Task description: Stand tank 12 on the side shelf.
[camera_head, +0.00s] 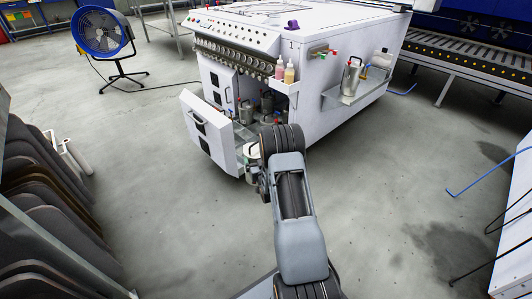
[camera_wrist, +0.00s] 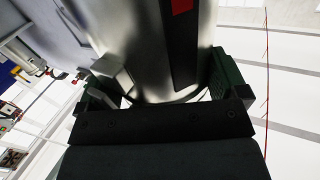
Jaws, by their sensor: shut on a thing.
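My gripper (camera_wrist: 165,82) is shut on a shiny steel tank (camera_wrist: 135,45), with a green-edged finger on either side of it. The tank fills the middle of the wrist view and bears a dark vertical strip with a red patch; I read no number on it. In the head view my gripper (camera_head: 256,168) is low in front of the open cabinet, and my arm hides most of it and the held tank. The side shelf (camera_head: 362,100) is on the right face of the white machine, apart from my gripper.
The white machine (camera_head: 310,95) has an open door (camera_head: 208,133) left of my gripper and several tanks inside. Two bottles (camera_head: 285,74) sit in a corner holder. A white cylinder (camera_head: 381,59) is near the shelf's far end.

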